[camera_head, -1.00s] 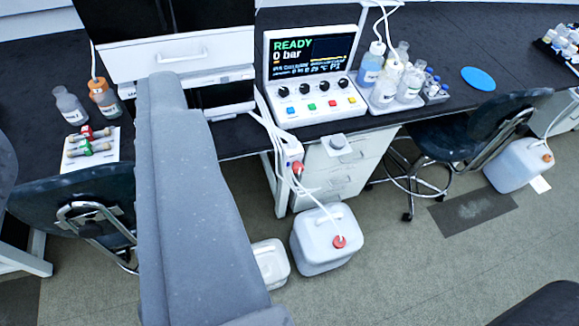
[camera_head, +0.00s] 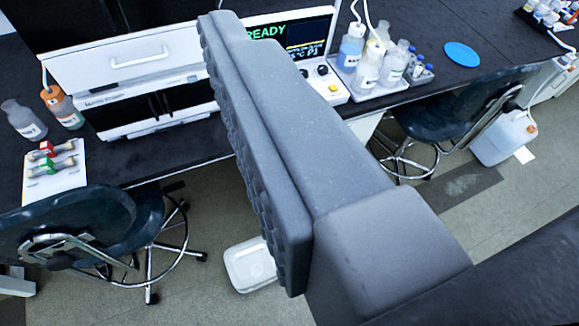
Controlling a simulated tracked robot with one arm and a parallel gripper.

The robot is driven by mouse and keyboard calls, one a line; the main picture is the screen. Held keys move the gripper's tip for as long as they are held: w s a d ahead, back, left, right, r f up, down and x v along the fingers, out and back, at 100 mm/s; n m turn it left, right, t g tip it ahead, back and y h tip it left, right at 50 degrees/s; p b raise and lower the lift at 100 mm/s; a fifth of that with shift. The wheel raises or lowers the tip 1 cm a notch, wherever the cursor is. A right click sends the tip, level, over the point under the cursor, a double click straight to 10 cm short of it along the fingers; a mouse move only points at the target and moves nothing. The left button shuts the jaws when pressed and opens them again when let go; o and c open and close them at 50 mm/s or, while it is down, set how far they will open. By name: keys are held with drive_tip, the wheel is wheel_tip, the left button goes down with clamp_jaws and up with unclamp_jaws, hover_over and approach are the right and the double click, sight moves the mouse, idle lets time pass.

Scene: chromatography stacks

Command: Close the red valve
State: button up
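A small fitting with a red middle (camera_head: 45,150) lies beside a similar green one (camera_head: 48,165) on a white plate (camera_head: 66,180) at the left of the bench. I cannot tell whether the red one is a valve. A small red part on the white tubing below the control panel showed a second ago and is now hidden behind my arm. My gripper (camera_head: 235,25) shows as a long grey part with a knobbly left side, reaching up across the middle of the view. Its fingers are not clearly separate, and I see nothing held.
The control panel (camera_head: 262,31) is partly covered by my arm. Bottles on a tray (camera_head: 398,90) stand to its right. Chairs (camera_head: 75,225) (camera_head: 440,115) stand before the bench. A white container (camera_head: 250,265) is on the floor.

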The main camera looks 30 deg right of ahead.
drive_tip(key=w+d+f+h+b, duration=0.1)
drive_tip(key=w+d+f+b, duration=0.1)
drive_tip(key=w+d+f, duration=0.7)
drive_tip(key=w+d+f+n+h+b, duration=0.1)
drive_tip(key=w+d+f+b, duration=0.15)
drive_tip(key=w+f, duration=0.75)
drive_tip(key=w+d+f+h+b, duration=0.1)
drive_tip(key=w+d+f, duration=0.45)
drive_tip(key=f, duration=0.85)
drive_tip(key=d+f+t+y+b, duration=0.1)
drive_tip(key=d+f, duration=0.2)
drive_tip(key=f, duration=0.6)
drive_tip(key=d+f+b, duration=0.1)
drive_tip(key=d+f, duration=0.2)
drive_tip(key=f, duration=0.7)
drive_tip(key=s+f+t+y+b, duration=0.1)
drive_tip(key=s+f+b, duration=0.15)
drive_tip(key=f, duration=0.75)
drive_tip(key=s+f+y+b, duration=0.1)
drive_tip(key=s+f+y, duration=0.15)
drive_tip(key=f, duration=0.75)
drive_tip(key=w+b, duration=0.3)
drive_tip(key=w, duration=1)
drive_tip(key=shift+d+f+h, duration=0.15)
drive_tip(key=shift+h, duration=0.2)
drive_tip(key=c, duration=1)
